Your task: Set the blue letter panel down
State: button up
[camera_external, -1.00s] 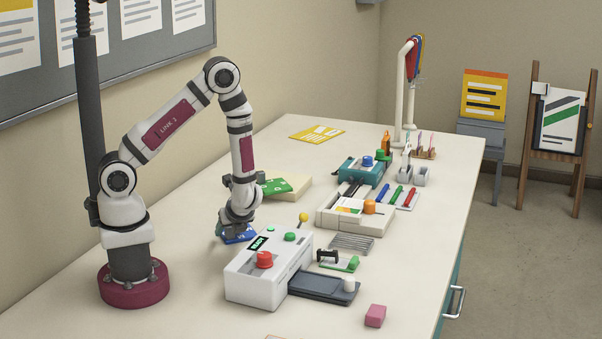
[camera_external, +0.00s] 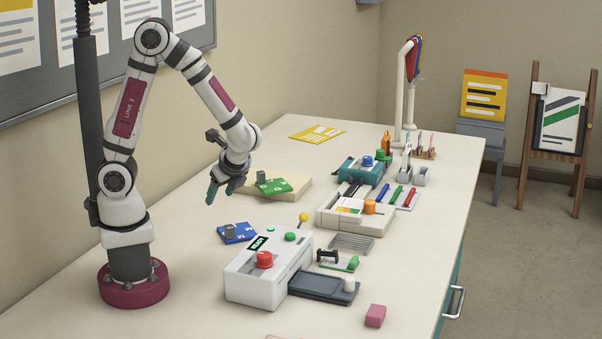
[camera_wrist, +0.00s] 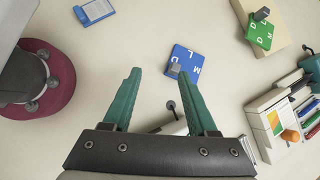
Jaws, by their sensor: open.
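The blue letter panel (camera_external: 243,233) lies flat on the table behind the white laminator (camera_external: 268,268), with a small grey block on it. It also shows in the wrist view (camera_wrist: 186,64), with white letters, beyond my fingertips. My gripper (camera_external: 223,190) is raised above the table, behind and above the panel and apart from it. Its green fingers (camera_wrist: 160,83) are spread with nothing between them. A green letter panel (camera_external: 275,186), also with a grey block, lies on a cream board (camera_external: 298,186).
The laminator has a red knob (camera_external: 264,260) and a dark tray (camera_external: 318,288). A cream organiser (camera_external: 350,212) and teal device (camera_external: 361,171) stand to the right.

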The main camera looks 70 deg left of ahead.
jog(key=s+d+r+n+h, duration=0.3)
jog(key=s+r+n+h, duration=0.3)
jog(key=s, duration=0.5)
jog(key=r+n, duration=0.1)
jog(key=n, duration=0.1)
jog(key=shift+s+n+t, duration=0.3)
jog(key=shift+s+t, duration=0.05)
jog(key=shift+t, duration=0.05)
jog(key=shift+d, duration=0.1)
